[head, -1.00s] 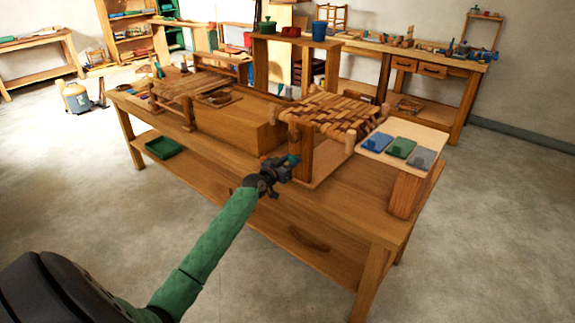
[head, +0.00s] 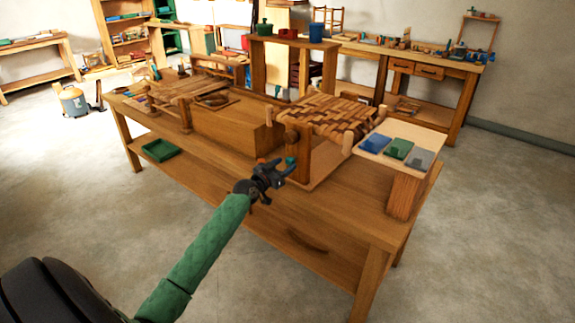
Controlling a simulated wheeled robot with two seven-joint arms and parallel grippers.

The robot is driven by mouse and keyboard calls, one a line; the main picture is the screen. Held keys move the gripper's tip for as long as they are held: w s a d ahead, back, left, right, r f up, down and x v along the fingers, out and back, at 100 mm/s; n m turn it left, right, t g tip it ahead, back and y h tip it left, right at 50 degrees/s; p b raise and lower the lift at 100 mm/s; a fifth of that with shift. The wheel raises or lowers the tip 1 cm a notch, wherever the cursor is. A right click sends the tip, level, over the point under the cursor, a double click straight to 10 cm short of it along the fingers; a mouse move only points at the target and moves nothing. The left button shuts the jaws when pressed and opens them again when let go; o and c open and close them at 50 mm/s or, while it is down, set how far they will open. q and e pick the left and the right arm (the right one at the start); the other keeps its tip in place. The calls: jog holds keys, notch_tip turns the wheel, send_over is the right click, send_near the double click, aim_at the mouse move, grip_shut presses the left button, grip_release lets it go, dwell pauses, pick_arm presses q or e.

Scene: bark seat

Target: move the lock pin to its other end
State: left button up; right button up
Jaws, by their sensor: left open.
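A woven seat (head: 330,115) in a wooden frame stands on the workbench (head: 350,215). Its near front post (head: 303,150) carries a round wooden knob (head: 292,134). My left gripper (head: 285,166) is open in front of the lower part of this post. A small teal piece (head: 291,161) shows at its fingertips, and I cannot tell whether it is part of the gripper or the lock pin. I cannot pick out the lock pin for certain at this size. My right gripper is out of view.
A tray with blue, green and grey compartments (head: 398,149) stands at the bench's right end. A large wooden block (head: 235,130) and a second woven piece (head: 178,90) lie to the left.

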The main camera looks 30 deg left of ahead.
pick_arm(q)
jog(key=s+b, duration=0.1)
jog(key=s, duration=0.3)
jog(key=shift+s+a, duration=0.15)
jog(key=shift+s, duration=0.25)
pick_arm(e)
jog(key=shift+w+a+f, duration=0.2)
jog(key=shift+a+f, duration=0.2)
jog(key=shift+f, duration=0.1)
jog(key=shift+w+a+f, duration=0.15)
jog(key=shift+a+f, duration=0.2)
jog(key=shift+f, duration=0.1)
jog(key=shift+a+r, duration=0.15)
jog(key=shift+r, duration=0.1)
